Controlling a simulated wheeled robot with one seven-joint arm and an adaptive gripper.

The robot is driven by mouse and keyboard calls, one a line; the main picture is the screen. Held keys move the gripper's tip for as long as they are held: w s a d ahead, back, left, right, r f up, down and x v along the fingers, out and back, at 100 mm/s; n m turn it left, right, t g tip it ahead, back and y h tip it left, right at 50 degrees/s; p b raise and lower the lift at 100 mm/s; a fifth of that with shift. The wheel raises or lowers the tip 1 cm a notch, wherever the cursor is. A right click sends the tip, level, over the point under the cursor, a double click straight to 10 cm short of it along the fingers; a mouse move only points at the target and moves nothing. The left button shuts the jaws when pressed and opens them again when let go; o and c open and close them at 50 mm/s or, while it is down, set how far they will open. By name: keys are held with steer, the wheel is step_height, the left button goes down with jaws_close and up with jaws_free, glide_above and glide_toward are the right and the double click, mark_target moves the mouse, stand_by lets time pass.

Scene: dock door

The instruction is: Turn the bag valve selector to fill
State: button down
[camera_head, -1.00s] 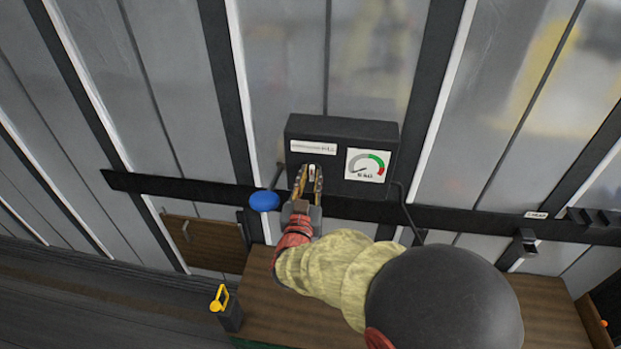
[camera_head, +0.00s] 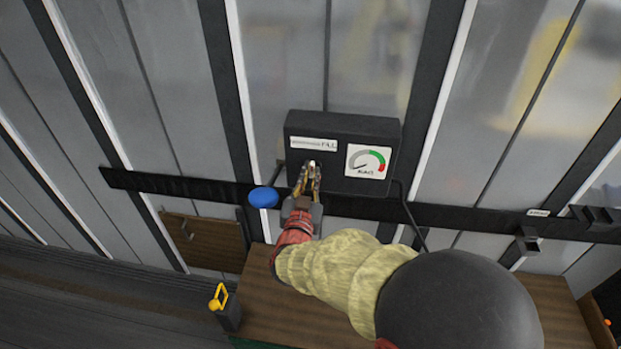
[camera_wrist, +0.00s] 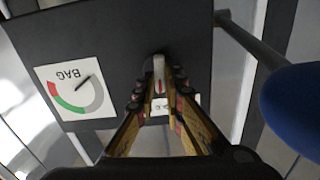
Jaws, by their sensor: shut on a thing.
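The bag valve box (camera_head: 340,150) is a dark box on the wall rail, with a white label (camera_head: 313,143) and a round gauge (camera_head: 367,161) on its front. The gauge needle points to the lower left, in the grey part. My gripper (camera_head: 309,168) is at the box's lower left front, its fingers shut on the selector. In the wrist view the selector (camera_wrist: 159,75) is a pale lever with a red mark between my fingertips (camera_wrist: 160,95). The gauge (camera_wrist: 75,92) reads BAG there, upside down. The label is partly hidden by my fingers in that view.
A blue round knob (camera_head: 264,197) sticks out just left of my gripper. A dark rail (camera_head: 180,187) crosses the wall. Below are a wooden bench (camera_head: 270,300) and a dark block with a yellow handle (camera_head: 228,308). A hose hangs right of the box.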

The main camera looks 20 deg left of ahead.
steer(key=m+b, duration=0.2)
steer(key=b, duration=0.2)
steer(key=m+b, duration=0.2)
steer(key=b, duration=0.1)
steer(key=shift+d+f+m+b, duration=0.15)
steer(key=shift+f+m+b, duration=0.2)
steer(key=shift+m, duration=0.05)
steer(key=m+b, duration=0.4)
steer(key=b, duration=0.1)
steer(key=shift+r, duration=0.15)
steer(key=c, duration=2)
jaws_free()
steer(key=shift+o, duration=0.6)
steer(key=shift+r, duration=0.1)
steer(key=shift+s, duration=0.1)
steer(key=s+d, duration=0.2)
steer(key=s, duration=0.9)
steer(key=shift+s+d, duration=0.25)
